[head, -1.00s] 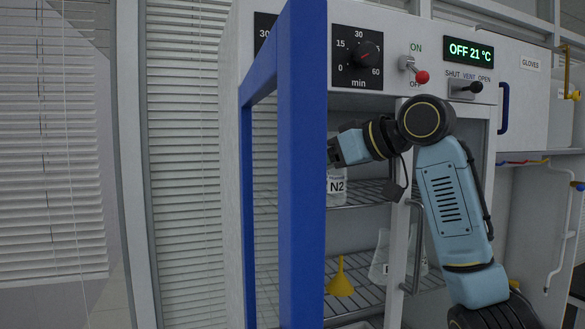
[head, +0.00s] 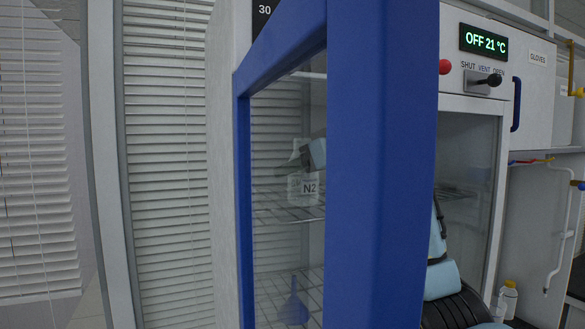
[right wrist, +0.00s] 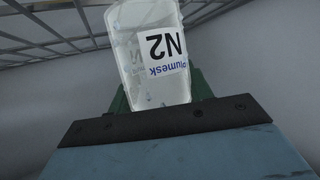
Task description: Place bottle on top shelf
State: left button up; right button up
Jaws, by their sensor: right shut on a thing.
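The clear bottle (head: 301,188) with a white "N2" label stands upright over the upper wire shelf (head: 275,214), seen through the blue-framed pane. In the right wrist view the bottle (right wrist: 150,45) fills the space between the green fingers. My right gripper (head: 313,154) is shut on the bottle's upper part; the blue frame hides most of its arm. It also shows in the right wrist view (right wrist: 160,98). I cannot tell whether the bottle's base touches the wires. My left gripper is not in view.
A wide blue door frame (head: 380,170) stands close in front and hides the cabinet's middle. A funnel (head: 294,308), blue-looking through the pane, is on the lower wire shelf. A yellow-capped bottle (head: 509,298) stands at the lower right. White blinds (head: 165,160) cover the left.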

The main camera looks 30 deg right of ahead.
jog(key=shift+s+r, duration=0.1)
jog(key=shift+s, duration=0.4)
jog(key=o, duration=1.2)
jog(key=shift+w+f, duration=0.25)
jog(key=shift+w, duration=0.2)
jog(key=shift+c, duration=0.2)
jog(key=shift+s+r, duration=0.1)
jog(key=shift+s, duration=0.1)
jog(key=shift+w+r, duration=0.1)
jog(key=shift+r, duration=0.15)
jog(key=v, duration=0.7)
jog(key=shift+s, duration=0.2)
jog(key=shift+d, duration=0.1)
